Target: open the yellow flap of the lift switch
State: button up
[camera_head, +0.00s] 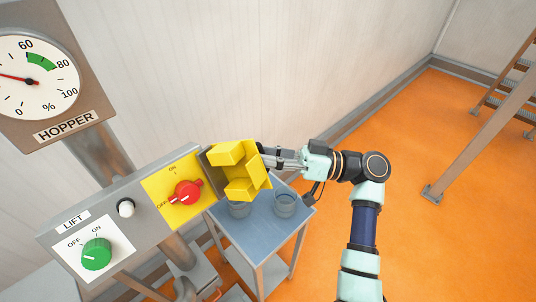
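The yellow flap (262,168), a box-like cover with raised blocks inside, stands swung out at the right end of the grey control panel (145,212). Its hollow inner side faces the camera. The red rotary switch (187,192) on its yellow plate (160,184) is uncovered. My gripper (267,157) is at the flap's right side, at or very near its outer face. Its fingertips are partly hidden behind the flap, so contact and finger opening cannot be told.
A HOPPER gauge (40,75) hangs above. Open orange floor lies right.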

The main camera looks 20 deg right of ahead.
jog(key=v, duration=1.2)
